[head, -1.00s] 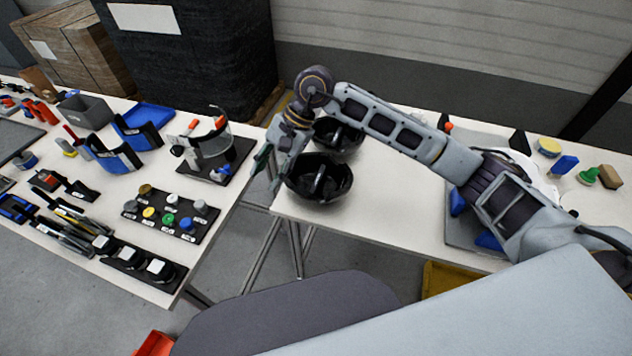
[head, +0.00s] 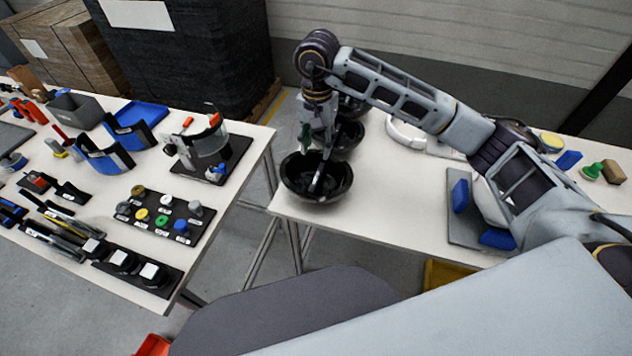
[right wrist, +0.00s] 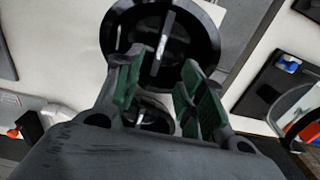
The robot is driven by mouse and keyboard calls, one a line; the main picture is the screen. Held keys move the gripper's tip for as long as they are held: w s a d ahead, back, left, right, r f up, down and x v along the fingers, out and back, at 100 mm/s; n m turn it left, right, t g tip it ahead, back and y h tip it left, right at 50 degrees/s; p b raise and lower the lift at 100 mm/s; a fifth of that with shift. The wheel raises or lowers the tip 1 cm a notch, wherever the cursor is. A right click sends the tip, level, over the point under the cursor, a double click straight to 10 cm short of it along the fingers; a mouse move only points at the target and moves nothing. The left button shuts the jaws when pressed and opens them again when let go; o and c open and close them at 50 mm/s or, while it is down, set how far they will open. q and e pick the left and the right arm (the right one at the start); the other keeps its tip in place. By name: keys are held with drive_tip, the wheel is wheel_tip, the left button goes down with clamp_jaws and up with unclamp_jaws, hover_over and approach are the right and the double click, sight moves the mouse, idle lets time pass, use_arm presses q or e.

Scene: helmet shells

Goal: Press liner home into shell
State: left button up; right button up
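Several black bowl-shaped pieces, apparently liners, stand in a row on the right table. The front liner (head: 292,186) has a bar across its inside and also shows in the right wrist view (right wrist: 110,34). A second liner (head: 352,137) and a third stand behind it, partly hidden by my arm. My right gripper (head: 317,142) is above the front and second liners, open and empty; its green-padded fingers (right wrist: 165,92) are apart in the right wrist view. A white shell (head: 486,203) sits between blue blocks on a grey plate, mostly hidden by my arm. My left gripper is not in view.
The grey plate (head: 462,228) bears blue blocks (head: 460,195). The left table holds a visor stand (head: 205,150), a knob tray (head: 160,216) and tools. A gap separates the tables. The right table's front middle is clear.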

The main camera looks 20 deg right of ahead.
drive_tip(key=shift+f, duration=0.15)
hover_over(317, 178)
wheel_tip(317, 178, down, 7)
drive_tip(key=shift+r, duration=0.15)
drive_tip(key=shift+f+p, duration=0.3)
drive_tip(key=shift+f, duration=0.55)
